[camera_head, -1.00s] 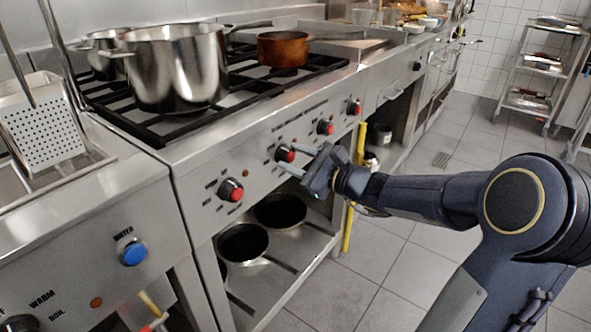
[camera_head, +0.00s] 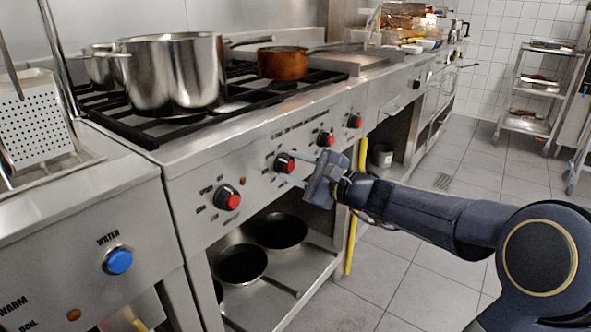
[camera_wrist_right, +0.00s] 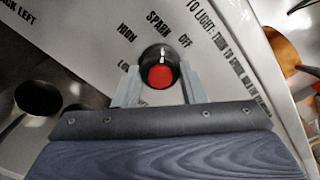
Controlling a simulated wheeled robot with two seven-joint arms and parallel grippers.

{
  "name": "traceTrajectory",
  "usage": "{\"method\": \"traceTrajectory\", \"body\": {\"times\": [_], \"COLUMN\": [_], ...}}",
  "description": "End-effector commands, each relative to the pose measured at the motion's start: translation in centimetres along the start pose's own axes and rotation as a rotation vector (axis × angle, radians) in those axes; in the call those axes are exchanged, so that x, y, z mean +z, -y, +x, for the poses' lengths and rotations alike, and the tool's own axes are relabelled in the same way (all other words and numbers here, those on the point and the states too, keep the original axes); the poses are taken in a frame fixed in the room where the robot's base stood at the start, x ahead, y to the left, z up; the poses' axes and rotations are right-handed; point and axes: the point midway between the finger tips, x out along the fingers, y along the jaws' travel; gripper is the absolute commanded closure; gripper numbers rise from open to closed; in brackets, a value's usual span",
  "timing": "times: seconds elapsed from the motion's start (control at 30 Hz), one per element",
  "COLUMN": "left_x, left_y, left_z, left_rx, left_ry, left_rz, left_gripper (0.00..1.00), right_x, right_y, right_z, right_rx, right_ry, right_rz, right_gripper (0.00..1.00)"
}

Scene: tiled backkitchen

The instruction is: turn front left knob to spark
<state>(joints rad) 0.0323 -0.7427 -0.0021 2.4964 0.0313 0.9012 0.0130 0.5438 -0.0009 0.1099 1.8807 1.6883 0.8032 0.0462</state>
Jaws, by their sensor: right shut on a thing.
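Several red-capped black knobs line the stove's front panel. My right gripper (camera_head: 289,168) is at the second knob from the left (camera_head: 285,162), its two fingers on either side of it and shut on it. In the right wrist view this knob (camera_wrist_right: 160,75) sits between the fingertips (camera_wrist_right: 160,93). Its white mark points up in the picture, between the SPARK label (camera_wrist_right: 158,25) and the OFF label (camera_wrist_right: 185,40), nearer SPARK. A label ending in "ACK LEFT" shows at the upper left there. The held knob's own position label is hidden. My left gripper is out of view.
The leftmost red knob (camera_head: 227,198) and two others (camera_head: 326,139) flank it. A large steel pot (camera_head: 172,75) and a copper pan (camera_head: 283,63) stand on the burners. Dark pans (camera_head: 241,264) lie on the shelf below. A yellow pipe (camera_head: 352,240) runs near my right wrist.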

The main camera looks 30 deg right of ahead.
Motion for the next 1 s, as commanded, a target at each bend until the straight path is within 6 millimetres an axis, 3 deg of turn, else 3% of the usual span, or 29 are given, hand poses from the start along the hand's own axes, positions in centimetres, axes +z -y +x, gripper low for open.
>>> {"method": "traceTrajectory", "body": {"times": [0.1,0.13,0.3,0.67,1.0], "left_x": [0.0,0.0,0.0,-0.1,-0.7], "left_y": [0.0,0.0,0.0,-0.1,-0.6], "left_z": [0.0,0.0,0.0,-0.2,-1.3], "left_rx": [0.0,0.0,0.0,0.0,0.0], "left_ry": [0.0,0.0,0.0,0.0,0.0], "left_rz": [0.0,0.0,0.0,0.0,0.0], "left_gripper": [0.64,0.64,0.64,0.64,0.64], "right_x": [-0.1,-0.1,-0.1,0.0,0.0], "right_y": [-0.1,-0.1,-0.1,0.1,0.1], "right_z": [0.0,0.0,0.0,-0.7,-6.2], "right_rx": [0.002,0.002,0.001,-0.001,-0.001], "right_ry": [-0.002,-0.002,-0.002,-0.003,-0.005], "right_rz": [0.001,0.001,0.001,0.0,0.001], "right_gripper": [0.85,0.61,0.41,0.41,0.41]}}
